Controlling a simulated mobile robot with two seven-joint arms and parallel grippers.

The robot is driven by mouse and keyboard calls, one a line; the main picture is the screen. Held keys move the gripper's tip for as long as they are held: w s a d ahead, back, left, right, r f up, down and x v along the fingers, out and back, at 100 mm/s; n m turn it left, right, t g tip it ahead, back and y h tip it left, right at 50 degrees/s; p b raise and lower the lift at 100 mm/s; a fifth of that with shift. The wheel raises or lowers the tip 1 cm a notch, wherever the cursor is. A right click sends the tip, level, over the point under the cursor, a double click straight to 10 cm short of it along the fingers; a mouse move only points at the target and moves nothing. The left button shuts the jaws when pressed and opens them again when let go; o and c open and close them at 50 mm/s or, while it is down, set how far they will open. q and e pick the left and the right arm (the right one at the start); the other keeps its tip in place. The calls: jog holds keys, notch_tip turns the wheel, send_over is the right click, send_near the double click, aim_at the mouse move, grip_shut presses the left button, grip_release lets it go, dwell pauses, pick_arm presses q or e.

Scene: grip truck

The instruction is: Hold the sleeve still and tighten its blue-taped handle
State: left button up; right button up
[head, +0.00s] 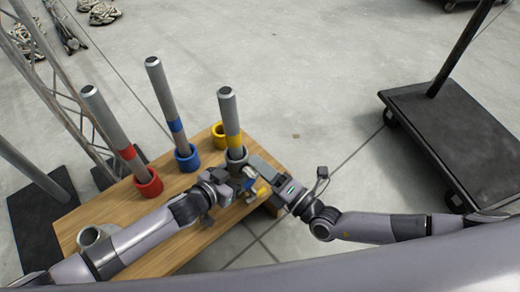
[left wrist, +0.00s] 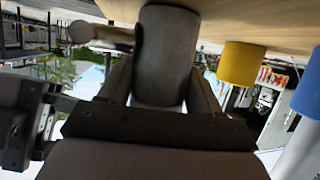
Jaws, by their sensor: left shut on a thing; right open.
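A grey sleeve (head: 237,156) stands near the table's right end, around the base of a grey post with yellow tape (head: 229,118). My left gripper (head: 226,184) is shut on the sleeve from the near side. In the left wrist view the grey sleeve (left wrist: 166,55) sits between the two fingers, and a handle with a round end (left wrist: 84,32) sticks out to the left. My right gripper (head: 254,177) is open beside the sleeve, on its right. A small blue patch (head: 250,184) shows there; the fingers hide most of the handle, and contact cannot be told.
On the wooden table (head: 120,206) stand a red-taped post in a red ring (head: 149,184) and a blue-taped post in a blue ring (head: 188,159). A yellow ring (head: 219,132) is behind. A black cart (head: 455,130) stands right.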

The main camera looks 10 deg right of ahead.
notch_tip(320, 180, up, 8)
jog(key=shift+a+r, duration=0.1)
jog(key=shift+a, duration=0.05)
dwell(0.5)
jog(key=shift+s+d+f+n+g, duration=0.9)
jog(key=shift+s+d+f+n, duration=2.75)
jog(key=shift+n, duration=3.25)
jog(key=x, duration=0.3)
jog(key=s+a+x, duration=0.1)
jog(key=x, duration=0.3)
jog(key=f+x, duration=0.1)
jog(key=x, duration=0.2)
jog(key=shift+a+f, duration=0.1)
jog(key=shift+a, duration=0.45)
jog(key=shift+c, duration=0.3)
grip_shut()
